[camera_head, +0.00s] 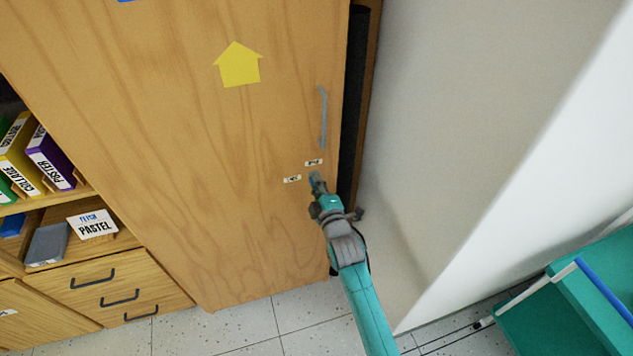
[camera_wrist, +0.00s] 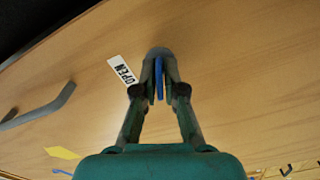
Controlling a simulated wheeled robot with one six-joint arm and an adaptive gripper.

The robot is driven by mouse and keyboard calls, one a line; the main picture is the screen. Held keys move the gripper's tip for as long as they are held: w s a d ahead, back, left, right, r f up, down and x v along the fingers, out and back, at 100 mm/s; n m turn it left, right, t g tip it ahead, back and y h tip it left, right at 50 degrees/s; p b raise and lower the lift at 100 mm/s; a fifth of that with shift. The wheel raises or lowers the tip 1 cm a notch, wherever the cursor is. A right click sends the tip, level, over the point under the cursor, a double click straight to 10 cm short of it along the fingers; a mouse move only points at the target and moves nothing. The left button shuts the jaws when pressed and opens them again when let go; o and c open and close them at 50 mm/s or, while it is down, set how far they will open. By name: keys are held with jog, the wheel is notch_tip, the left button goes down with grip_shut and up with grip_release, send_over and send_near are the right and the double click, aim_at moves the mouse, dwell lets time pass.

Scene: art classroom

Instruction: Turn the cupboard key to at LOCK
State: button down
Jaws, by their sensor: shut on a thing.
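The tall wooden cupboard door (camera_head: 200,120) fills the middle of the head view. My gripper (camera_head: 316,180) reaches the door's lower right part, below the handle. In the wrist view my gripper (camera_wrist: 159,85) is shut on the blue key (camera_wrist: 159,72), which shows edge-on between the fingertips at a grey round lock. The OPEN label (camera_wrist: 122,70) lies just left of the lock there. In the head view two small white labels are near the fingertips: an upper one (camera_head: 314,162) and a left one (camera_head: 292,179), both too small to read. No LOCK label is readable.
A grey handle (camera_head: 323,118) is above the labels on the door. A yellow arrow (camera_head: 238,65) is higher up. Shelves with boxes and drawers (camera_head: 120,295) stand at the left. A pale wall (camera_head: 440,130) is close at the right. Speckled floor (camera_head: 240,325) shows below.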

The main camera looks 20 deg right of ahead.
jog(key=shift+f+n, duration=0.1)
jog(key=shift+n, duration=2)
jog(key=c, duration=1.3)
grip_release()
jog(key=s, duration=1.2)
